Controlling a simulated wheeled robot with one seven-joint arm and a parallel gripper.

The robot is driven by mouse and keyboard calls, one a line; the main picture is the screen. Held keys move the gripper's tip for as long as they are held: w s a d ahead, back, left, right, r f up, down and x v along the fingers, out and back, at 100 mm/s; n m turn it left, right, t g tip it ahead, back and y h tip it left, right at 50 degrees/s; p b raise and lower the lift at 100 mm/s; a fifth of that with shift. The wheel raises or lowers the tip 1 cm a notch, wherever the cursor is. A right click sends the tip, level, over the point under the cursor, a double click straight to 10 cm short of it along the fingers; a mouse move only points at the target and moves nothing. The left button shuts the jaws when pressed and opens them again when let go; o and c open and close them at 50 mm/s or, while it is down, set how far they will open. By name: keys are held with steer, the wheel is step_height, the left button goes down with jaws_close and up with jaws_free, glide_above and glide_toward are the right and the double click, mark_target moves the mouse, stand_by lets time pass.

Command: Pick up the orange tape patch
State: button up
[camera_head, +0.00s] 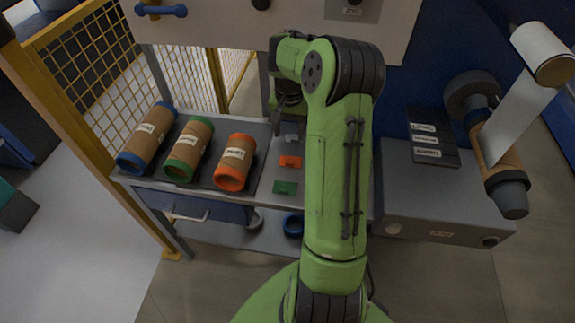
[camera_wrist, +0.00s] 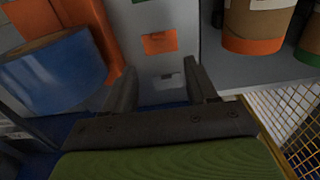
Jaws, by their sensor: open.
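The orange tape patch (camera_head: 290,161) lies flat on the grey tabletop, between a grey patch (camera_head: 291,138) behind it and a green patch (camera_head: 285,187) in front. In the wrist view the orange patch (camera_wrist: 160,42) is in plain sight, ahead of my gripper (camera_wrist: 160,75) and apart from it. My gripper is open and empty. The grey patch (camera_wrist: 168,82) shows between its two fingers in that view. In the head view my gripper (camera_head: 281,120) is just behind the patches, partly hidden by my green arm.
Rolls with blue (camera_head: 148,138), green (camera_head: 190,149) and orange (camera_head: 236,162) ends lie on the bench left of the patches. A grey box (camera_head: 440,195) with a dark labelled plate (camera_head: 433,140) stands right. Yellow mesh fencing (camera_head: 85,70) borders the left.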

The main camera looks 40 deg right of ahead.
mark_target(290, 163)
step_height(290, 163, down, 13)
steer(key=b, duration=0.3)
steer(key=shift+s+r, duration=0.15)
steer(key=shift+c, duration=0.3)
steer(key=shift+r, duration=0.1)
steer(key=c, duration=0.9)
